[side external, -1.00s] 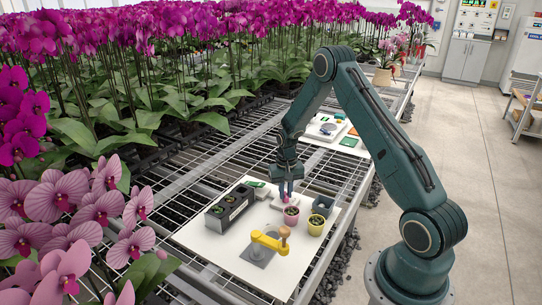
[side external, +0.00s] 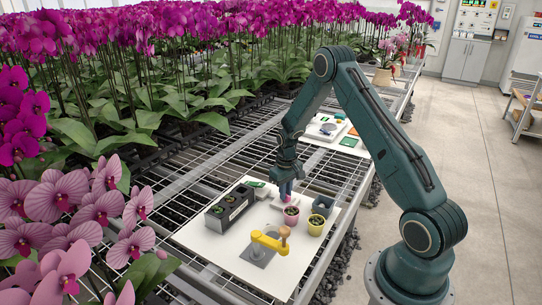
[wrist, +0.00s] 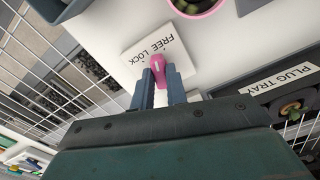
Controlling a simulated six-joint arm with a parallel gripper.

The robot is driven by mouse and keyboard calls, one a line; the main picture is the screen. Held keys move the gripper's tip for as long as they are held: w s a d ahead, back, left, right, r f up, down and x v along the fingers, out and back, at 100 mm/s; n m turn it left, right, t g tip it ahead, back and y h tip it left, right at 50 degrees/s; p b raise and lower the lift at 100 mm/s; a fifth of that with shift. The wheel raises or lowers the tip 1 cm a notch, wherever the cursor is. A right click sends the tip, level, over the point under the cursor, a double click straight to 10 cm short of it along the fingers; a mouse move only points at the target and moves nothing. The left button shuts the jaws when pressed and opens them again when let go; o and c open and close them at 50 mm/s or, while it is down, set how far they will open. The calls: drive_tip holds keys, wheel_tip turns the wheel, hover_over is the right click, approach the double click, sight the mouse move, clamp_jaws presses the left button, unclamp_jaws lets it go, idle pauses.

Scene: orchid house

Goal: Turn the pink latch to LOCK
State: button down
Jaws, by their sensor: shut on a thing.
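The pink latch (wrist: 158,68) sits on a white plate (wrist: 135,35) printed with the words FREE and LOCK. In the wrist view its rounded pink end lies near the gap between the two words, and I cannot tell that it lines up with either. My gripper (wrist: 161,82) points down over the plate and is shut on the latch, with one blue-grey finger on each side of it. In the side view my gripper (side external: 287,188) stands over the plate (side external: 277,204), and only a little pink shows at its fingertips.
A dark plug tray (side external: 229,208) stands left of the plate. A yellow lever (side external: 268,242) is in front. The white board's (side external: 205,240) front left is bare.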

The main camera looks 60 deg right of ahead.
drive_tip(key=n, duration=1.2)
drive_tip(key=shift+n, duration=0.3)
idle(0.3)
drive_tip(key=c, duration=1.4)
unclamp_jaws()
drive_tip(key=shift+r, duration=0.15)
wheel_tip(320, 180, up, 14)
drive_tip(key=shift+f, duration=0.25)
